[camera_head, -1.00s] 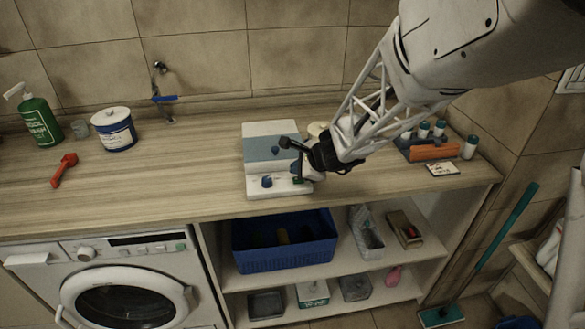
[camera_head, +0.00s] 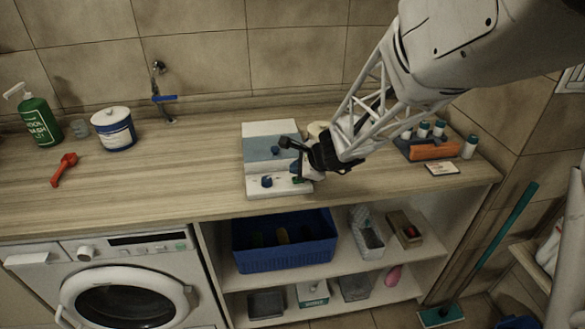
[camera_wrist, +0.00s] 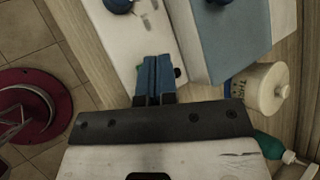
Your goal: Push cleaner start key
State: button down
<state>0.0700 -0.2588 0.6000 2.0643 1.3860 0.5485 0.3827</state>
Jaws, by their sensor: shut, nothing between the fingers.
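The cleaner is a white box with a blue-grey top (camera_head: 262,147) on the worktop. Its low white front panel (camera_head: 258,190) carries a blue knob (camera_head: 267,181). A small green key (camera_head: 298,180) shows at the right part of the panel, partly hidden by my gripper (camera_head: 301,174). In the wrist view, my blue fingertips (camera_wrist: 156,62) are together and empty, over the white panel (camera_wrist: 112,38).
An orange-and-blue rack with bottles (camera_head: 432,148) stands to the right. A red tool (camera_head: 62,168), a blue-and-white tub (camera_head: 114,130) and a green bottle (camera_head: 40,122) are at left.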

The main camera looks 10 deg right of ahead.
jog(key=shift+f, duration=0.15)
dwell(0.5)
jog(key=shift+f, duration=0.25)
jog(key=shift+f, duration=0.45)
dwell(1.3)
jog(key=shift+r, duration=0.85)
jog(key=shift+r, duration=0.1)
jog(key=shift+r, duration=2.4)
